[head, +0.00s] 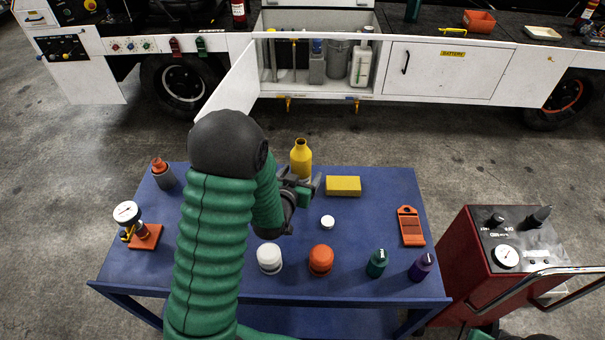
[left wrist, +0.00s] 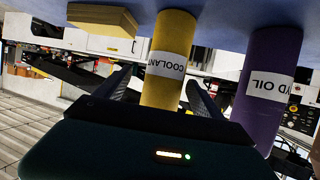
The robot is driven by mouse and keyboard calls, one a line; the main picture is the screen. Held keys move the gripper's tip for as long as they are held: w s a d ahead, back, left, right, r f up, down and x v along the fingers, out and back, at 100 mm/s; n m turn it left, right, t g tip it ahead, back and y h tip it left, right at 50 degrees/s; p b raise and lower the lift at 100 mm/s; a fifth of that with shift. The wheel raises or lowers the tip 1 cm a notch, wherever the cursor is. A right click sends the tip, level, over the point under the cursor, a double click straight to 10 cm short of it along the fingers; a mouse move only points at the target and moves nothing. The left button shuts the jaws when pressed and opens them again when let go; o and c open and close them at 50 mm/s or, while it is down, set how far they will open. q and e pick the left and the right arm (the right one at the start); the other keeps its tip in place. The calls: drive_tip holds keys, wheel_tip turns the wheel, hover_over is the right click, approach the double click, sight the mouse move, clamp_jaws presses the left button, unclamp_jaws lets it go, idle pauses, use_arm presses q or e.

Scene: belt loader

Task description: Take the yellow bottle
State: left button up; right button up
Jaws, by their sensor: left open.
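The yellow bottle (head: 301,160) stands upright at the back edge of the blue table. In the left wrist view, which is upside down, the yellow bottle (left wrist: 165,62) shows a white COOLANT label. My left gripper (head: 307,187) is open at its near side, low over the table. In the left wrist view the bottle appears between the two fingers of my left gripper (left wrist: 160,88), with gaps at both sides. I cannot tell how deep it is between them.
In the left wrist view a purple bottle (left wrist: 268,85) stands beside the yellow one; my arm hides it in the head view. A yellow block (head: 343,186) lies just right of the gripper. Jars, small bottles and a gauge (head: 127,213) share the blue table (head: 385,180).

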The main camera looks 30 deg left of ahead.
sight(300, 171)
use_arm(q)
drive_tip(key=x, duration=0.2)
drive_tip(key=shift+w+a, duration=0.15)
drive_tip(key=shift+w, duration=0.1)
drive_tip(key=shift+a+f, duration=0.2)
drive_tip(key=shift+a, duration=0.3)
drive_tip(key=c, duration=0.4)
drive_tip(key=shift+d, duration=0.3)
drive_tip(key=c, duration=0.9)
clamp_jaws()
drive_tip(key=shift+w+a+r, duration=0.1)
drive_tip(key=shift+a, duration=0.1)
